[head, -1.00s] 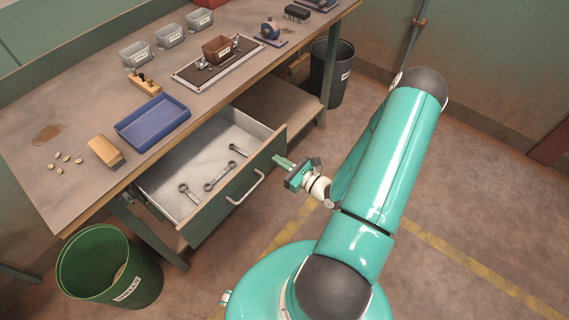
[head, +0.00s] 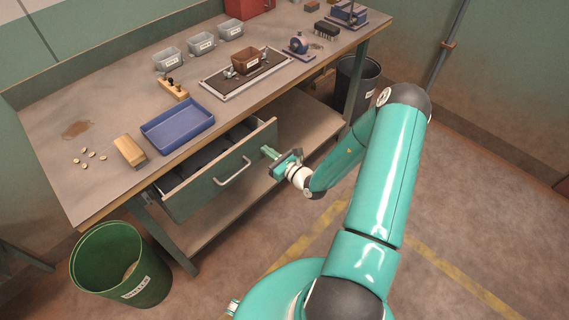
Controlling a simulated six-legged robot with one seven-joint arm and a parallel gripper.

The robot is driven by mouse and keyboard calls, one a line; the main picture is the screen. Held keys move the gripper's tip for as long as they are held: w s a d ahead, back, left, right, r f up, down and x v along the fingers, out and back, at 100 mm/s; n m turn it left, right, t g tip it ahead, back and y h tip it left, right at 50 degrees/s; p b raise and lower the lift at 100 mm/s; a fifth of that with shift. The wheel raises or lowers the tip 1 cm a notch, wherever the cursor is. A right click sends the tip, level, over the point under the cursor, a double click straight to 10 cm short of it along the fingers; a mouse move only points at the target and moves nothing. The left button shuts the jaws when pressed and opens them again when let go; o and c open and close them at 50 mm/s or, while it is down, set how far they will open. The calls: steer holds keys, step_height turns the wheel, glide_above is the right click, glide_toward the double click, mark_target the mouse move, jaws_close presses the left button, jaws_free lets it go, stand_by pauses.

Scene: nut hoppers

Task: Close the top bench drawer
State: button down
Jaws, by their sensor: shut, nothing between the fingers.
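The top bench drawer (head: 216,178) is under the bench, with a green front and a silver handle (head: 233,171). It stands partly open. My gripper (head: 267,153) is shut and empty. Its fingertips are at the right end of the drawer front, to the right of the handle. I cannot tell whether they touch it.
The bench top (head: 100,187) holds a blue tray (head: 178,127), a wooden block brush (head: 129,151), several nuts and grey bins. A green bin (head: 121,265) stands at the bench's left front leg. A dark bin (head: 357,82) stands at the far end. The floor at right is clear.

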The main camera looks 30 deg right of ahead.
steer(key=x, duration=0.9)
steer(key=shift+w+a, duration=0.15)
steer(key=shift+w, duration=0.25)
steer(key=shift+w+a+r, duration=0.1)
steer(key=shift+w+r, duration=0.05)
steer(key=shift+w, duration=0.25)
steer(key=shift+w+a, duration=0.15)
